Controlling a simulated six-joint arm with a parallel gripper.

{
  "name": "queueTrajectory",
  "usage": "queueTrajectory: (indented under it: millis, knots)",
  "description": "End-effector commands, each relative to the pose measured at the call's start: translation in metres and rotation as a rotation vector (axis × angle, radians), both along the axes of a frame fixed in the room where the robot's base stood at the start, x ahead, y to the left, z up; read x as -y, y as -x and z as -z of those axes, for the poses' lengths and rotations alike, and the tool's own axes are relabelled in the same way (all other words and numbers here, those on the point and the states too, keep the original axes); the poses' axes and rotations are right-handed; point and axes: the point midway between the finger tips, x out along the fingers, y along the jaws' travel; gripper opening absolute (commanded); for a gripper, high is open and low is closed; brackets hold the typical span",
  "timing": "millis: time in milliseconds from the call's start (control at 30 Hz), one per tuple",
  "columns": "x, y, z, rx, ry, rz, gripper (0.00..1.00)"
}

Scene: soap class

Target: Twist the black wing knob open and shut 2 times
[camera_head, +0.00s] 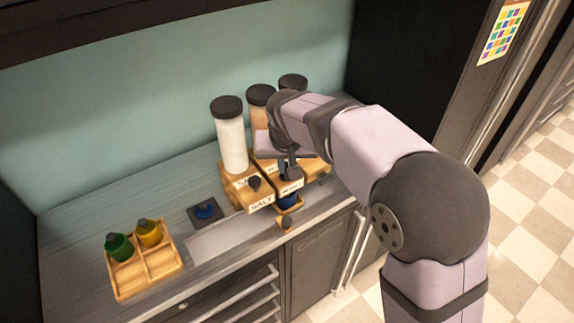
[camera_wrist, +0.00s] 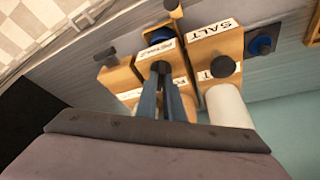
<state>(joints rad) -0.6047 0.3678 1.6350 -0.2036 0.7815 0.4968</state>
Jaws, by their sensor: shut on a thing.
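A black wing knob (camera_wrist: 161,67) sits on the front of the middle wooden dispenser (camera_wrist: 150,58), beside a white label that seems to start with "PET". My gripper (camera_wrist: 166,76) is shut on this knob, its two blue-grey fingers close together. In the head view my gripper (camera_head: 287,163) reaches down to the same knob (camera_head: 291,173), which the fingers partly hide. The knob's exact turn is too small to tell. A blue container (camera_head: 288,201) stands below this dispenser; it also shows in the wrist view (camera_wrist: 158,36).
The salt dispenser (camera_head: 240,190), with its own black knob (camera_head: 255,184) and tall white jar (camera_head: 232,145), stands close on the left. A wooden tray (camera_head: 160,278) holds green and yellow bottles. The counter's back left is clear.

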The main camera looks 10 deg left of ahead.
Motion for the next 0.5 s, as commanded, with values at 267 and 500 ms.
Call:
queueTrajectory:
  millis: [267, 500]
  knots:
    - [-0.0011, -0.0002, -0.0006, 0.001, -0.002, 0.062, 0.00]
    - [-0.0009, -0.0002, -0.0008, 0.000, -0.003, 0.069, 0.00]
